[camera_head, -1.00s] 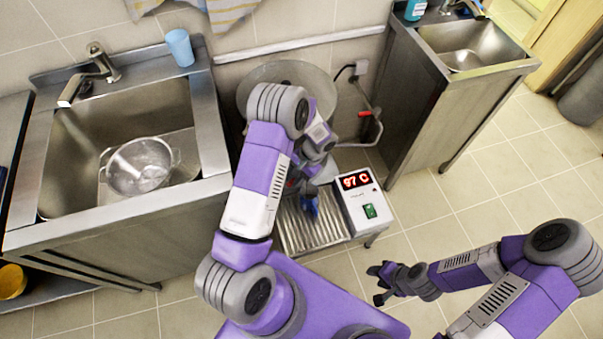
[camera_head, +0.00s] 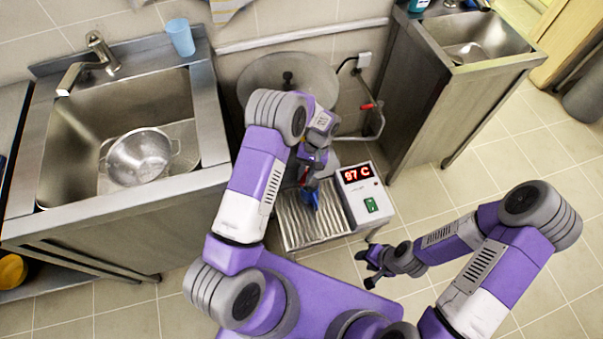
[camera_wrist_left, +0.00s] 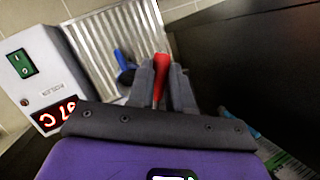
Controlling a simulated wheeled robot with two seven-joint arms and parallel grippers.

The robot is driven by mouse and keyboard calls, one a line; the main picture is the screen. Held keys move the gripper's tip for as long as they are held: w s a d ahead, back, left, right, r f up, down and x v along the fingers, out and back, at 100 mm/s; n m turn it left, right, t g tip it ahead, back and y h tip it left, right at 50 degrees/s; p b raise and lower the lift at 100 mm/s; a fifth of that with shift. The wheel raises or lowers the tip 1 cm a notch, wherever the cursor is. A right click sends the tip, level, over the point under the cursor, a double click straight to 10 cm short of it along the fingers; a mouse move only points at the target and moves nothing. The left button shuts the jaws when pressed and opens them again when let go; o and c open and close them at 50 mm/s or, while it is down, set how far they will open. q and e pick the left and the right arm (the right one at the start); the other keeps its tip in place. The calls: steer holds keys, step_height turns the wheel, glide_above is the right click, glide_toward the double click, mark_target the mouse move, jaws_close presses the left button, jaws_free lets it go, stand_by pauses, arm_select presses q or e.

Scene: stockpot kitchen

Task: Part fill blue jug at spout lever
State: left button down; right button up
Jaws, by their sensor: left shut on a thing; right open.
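A control box (camera_head: 353,207) shows red digits reading 97 C and a green switch. A ribbed metal tray (camera_head: 293,222) lies beside it. A dark blue thing (camera_head: 311,195) shows over the tray; it also shows in the left wrist view (camera_wrist_left: 123,60). I cannot tell whether it is the jug or part of the spout. My left gripper (camera_head: 304,180) reaches over the tray, and in the left wrist view (camera_wrist_left: 160,85) it is shut on a red lever (camera_wrist_left: 160,68). The spout is mostly hidden by my arm. My right gripper (camera_head: 366,268) is open and empty over the floor.
A light blue cup (camera_head: 180,37) stands on the left sink's back ledge. A metal strainer (camera_head: 139,157) sits in that sink. A large round pot (camera_head: 262,76) is behind my left arm. A second sink unit (camera_head: 415,110) stands right.

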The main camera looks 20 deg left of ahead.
stand_by(0.3)
arm_select(q)
steer(key=c, duration=1)
jaws_free()
steer(key=shift+c, duration=0.2)
steer(key=a+p+v, duration=0.1)
steer(key=p+v, duration=0.1)
steer(key=v, duration=0.5)
steer(key=shift+d+r, duration=0.3)
steer(key=shift+d, duration=0.25)
steer(key=shift+w, duration=0.15)
